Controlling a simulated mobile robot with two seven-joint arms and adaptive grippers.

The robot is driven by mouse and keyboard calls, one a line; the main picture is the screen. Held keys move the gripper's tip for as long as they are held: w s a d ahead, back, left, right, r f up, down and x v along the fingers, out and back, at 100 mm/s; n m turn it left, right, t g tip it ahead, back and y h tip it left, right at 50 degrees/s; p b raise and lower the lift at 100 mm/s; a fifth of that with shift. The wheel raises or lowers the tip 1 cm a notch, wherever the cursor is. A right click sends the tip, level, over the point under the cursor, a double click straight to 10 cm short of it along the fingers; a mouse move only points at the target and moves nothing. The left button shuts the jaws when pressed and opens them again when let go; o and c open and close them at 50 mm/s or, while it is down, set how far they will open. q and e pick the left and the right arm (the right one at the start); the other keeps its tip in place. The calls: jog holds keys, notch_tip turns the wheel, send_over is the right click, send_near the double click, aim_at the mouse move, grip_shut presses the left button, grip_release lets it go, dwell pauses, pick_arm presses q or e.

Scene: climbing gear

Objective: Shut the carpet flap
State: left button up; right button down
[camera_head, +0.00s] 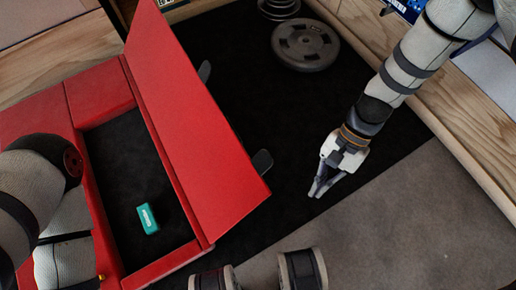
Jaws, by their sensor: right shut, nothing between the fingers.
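A red mat-like box (96,92) lies at the left with a rectangular opening in it. Its red flap (185,110) is hinged along the right side of the opening and stands raised, leaning to the right. A small teal object (147,218) lies inside on the dark floor of the opening. My right gripper (319,190) is shut and empty, to the right of the flap and apart from it, over the dark mat. My left arm comes in at the lower left over the box; its gripper is not in view.
Dark tabs (262,162) stick out from the flap's far side. Grey weight plates (305,45) lie on the dark mat (370,130) at the top. A wooden edge (455,105) runs along the right. Grey floor at the lower right is clear.

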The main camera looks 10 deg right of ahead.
jog(key=w+a+m+t+y+b, duration=0.1)
jog(key=w+m+t+y+b, duration=0.35)
jog(key=w, duration=1.35)
pick_arm(q)
jog(key=s+f+g+b, duration=0.2)
jog(key=s+f+b, duration=0.1)
jog(key=f, duration=0.6)
jog(key=shift+f+b, duration=0.35)
jog(key=shift+b, duration=0.25)
pick_arm(e)
jog(key=s+a+f+n+g, duration=0.1)
jog(key=s+a+f+g, duration=0.1)
jog(key=a, duration=0.8)
jog(key=shift+s+a+g, duration=0.15)
jog(key=shift+s+g, duration=0.3)
jog(key=shift+s, duration=0.45)
jog(key=shift+y, duration=0.25)
